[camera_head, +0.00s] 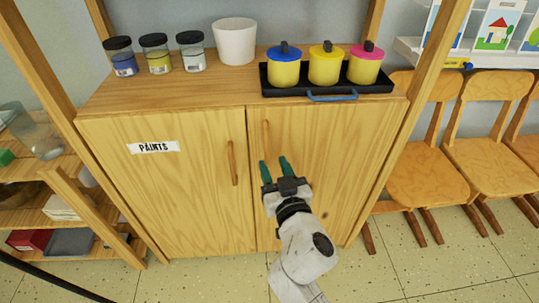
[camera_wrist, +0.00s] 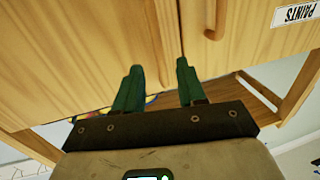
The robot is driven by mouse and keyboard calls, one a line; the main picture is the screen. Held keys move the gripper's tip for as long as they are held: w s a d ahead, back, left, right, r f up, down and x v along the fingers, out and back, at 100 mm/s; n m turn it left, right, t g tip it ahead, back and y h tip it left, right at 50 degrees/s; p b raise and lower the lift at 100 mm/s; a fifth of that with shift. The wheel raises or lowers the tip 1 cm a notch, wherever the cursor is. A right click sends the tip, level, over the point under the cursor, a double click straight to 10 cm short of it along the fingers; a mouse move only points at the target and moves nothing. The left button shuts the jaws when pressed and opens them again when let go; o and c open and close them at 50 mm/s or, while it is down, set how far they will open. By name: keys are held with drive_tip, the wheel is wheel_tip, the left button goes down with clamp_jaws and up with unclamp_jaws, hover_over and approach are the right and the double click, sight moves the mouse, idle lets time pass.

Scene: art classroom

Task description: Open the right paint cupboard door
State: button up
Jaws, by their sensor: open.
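The right paint cupboard door (camera_head: 335,150) is a plain wooden panel and looks shut, level with the left door (camera_head: 180,200). Its upright wooden handle (camera_head: 266,138) is near the seam between the doors, partly hidden by my gripper. My gripper (camera_head: 273,162) is open and empty, its green fingers pointing up at the door around the handle's lower part. In the wrist view, the spread fingers (camera_wrist: 158,65) point towards the door fronts, with an upright wooden strip between them. I cannot tell whether they touch the handle.
The left door has a PAINTS label (camera_head: 153,147) and its own handle (camera_head: 233,163). On the cupboard top stand jars, a white pot (camera_head: 234,41) and a black tray (camera_head: 275,90) with lidded yellow pots. Chairs (camera_head: 425,170) stand to the right, a low shelf (camera_head: 75,215) to the left.

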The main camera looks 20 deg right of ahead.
sight(267, 152)
drive_tip(key=shift+w+d, duration=0.15)
drive_tip(key=shift+w, duration=0.9)
drive_tip(key=shift+w+d, duration=0.1)
drive_tip(key=shift+w, duration=0.95)
clamp_jaws()
